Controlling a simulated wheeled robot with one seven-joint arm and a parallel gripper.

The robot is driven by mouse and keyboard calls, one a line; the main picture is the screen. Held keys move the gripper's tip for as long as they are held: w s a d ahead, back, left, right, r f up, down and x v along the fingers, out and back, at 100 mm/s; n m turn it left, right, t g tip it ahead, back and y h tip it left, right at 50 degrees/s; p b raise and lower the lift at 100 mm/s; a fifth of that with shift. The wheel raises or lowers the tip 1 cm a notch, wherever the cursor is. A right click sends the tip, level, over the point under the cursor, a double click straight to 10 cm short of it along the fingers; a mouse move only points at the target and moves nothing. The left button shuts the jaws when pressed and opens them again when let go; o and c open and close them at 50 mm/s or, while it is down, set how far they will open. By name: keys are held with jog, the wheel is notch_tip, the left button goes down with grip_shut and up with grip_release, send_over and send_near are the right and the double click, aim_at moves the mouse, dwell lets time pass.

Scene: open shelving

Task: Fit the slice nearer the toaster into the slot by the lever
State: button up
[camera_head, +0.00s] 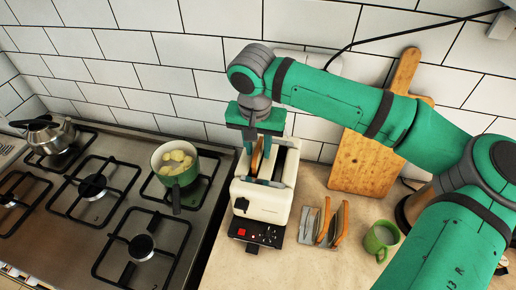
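The cream toaster (263,204) stands on the wooden counter beside the stove, with a dark control panel (256,231) at its front. My gripper (258,167) points down over the toaster's left slot, its fingers at the top opening. A brown bread slice (257,155) stands on edge between the fingers, and the gripper looks shut on it. The slice's lower part is hidden, so its depth in the slot cannot be told. The right slot (280,165) looks dark and empty. A metal rack (307,231) right of the toaster holds upright slices (342,223).
A green mug (381,240) stands right of the rack. A cutting board (367,160) leans on the tiled wall behind. On the stove at left are a green pot (175,172) with pale pieces and a metal kettle (46,134). The counter in front of the rack is clear.

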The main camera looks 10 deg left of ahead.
notch_tip(320, 180, up, 12)
jog(key=s, duration=0.2)
jog(key=shift+f, duration=0.2)
